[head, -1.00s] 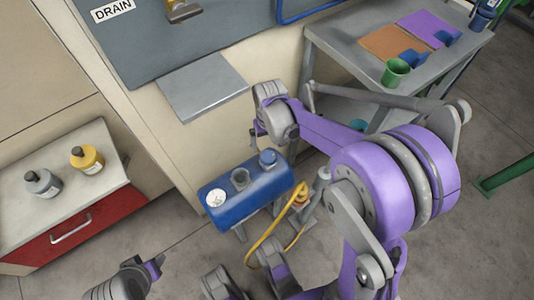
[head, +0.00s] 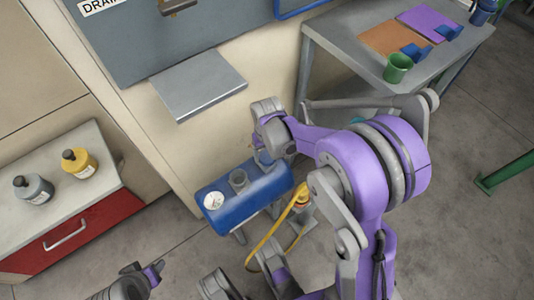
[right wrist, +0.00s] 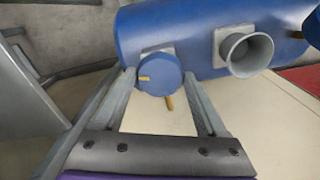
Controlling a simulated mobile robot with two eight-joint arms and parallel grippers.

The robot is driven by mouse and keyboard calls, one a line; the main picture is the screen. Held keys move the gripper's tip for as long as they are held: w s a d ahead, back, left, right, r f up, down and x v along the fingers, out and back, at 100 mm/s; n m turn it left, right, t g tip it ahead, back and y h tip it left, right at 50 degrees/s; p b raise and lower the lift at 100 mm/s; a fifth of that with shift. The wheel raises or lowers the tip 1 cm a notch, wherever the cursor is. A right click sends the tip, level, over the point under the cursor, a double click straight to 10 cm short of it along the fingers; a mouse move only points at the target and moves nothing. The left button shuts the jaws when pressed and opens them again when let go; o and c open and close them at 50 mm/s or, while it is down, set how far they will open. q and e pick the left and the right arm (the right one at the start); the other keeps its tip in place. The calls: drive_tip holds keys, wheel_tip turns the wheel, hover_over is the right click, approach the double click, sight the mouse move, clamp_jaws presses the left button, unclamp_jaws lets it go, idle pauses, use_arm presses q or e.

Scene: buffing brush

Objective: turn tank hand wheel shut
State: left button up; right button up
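The blue tank (head: 228,203) stands on the floor with a white gauge (head: 213,200) and a grey funnel-like neck (head: 238,180) on top. My right gripper (head: 261,158) is over the tank's right end and hides the hand wheel in the head view. In the right wrist view the round blue hand wheel (right wrist: 160,76), with a small yellow mark, lies between the two open fingers of my right gripper (right wrist: 160,80).
A yellow hose (head: 268,236) runs beside the tank. A red-drawer cabinet (head: 70,238) with two bottles stands left. A grey shelf (head: 198,85) juts from the wall behind. A grey table (head: 345,45) with a green cup (head: 397,67) stands at the back right.

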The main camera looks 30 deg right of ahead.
drive_tip(key=c, duration=0.6)
drive_tip(key=shift+c, duration=0.2)
drive_tip(key=shift+m, duration=0.4)
drive_tip(key=m, duration=0.2)
drive_tip(key=shift+m, duration=0.3)
drive_tip(key=m, duration=0.3)
drive_tip(key=shift+m, duration=0.4)
drive_tip(key=m, duration=0.3)
drive_tip(key=shift+m, duration=2.1)
